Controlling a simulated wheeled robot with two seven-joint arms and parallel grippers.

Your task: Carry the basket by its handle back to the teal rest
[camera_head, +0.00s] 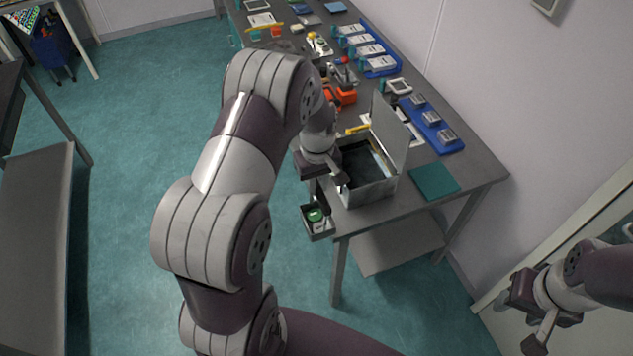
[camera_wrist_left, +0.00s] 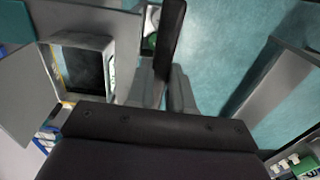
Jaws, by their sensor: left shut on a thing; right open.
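The basket (camera_head: 316,233) is a small dark open tray with a green round item inside. It hangs beside the near-left edge of the grey table, left of the open metal box. My left gripper (camera_head: 327,188) is above it and shut on its handle, which the fingers mostly hide. In the left wrist view, part of the basket with the green item (camera_wrist_left: 151,42) shows beside the dark finger. The teal rest (camera_head: 434,181) is a flat, bare square on the table's near-right corner. My right gripper (camera_head: 517,322) is open and empty at the lower right, away from the table.
The metal box (camera_head: 371,192) with its raised lid (camera_head: 390,130) stands between the basket and the teal rest. A blue rack (camera_head: 437,133) with grey blocks lies behind the rest. Orange and yellow items lie further back.

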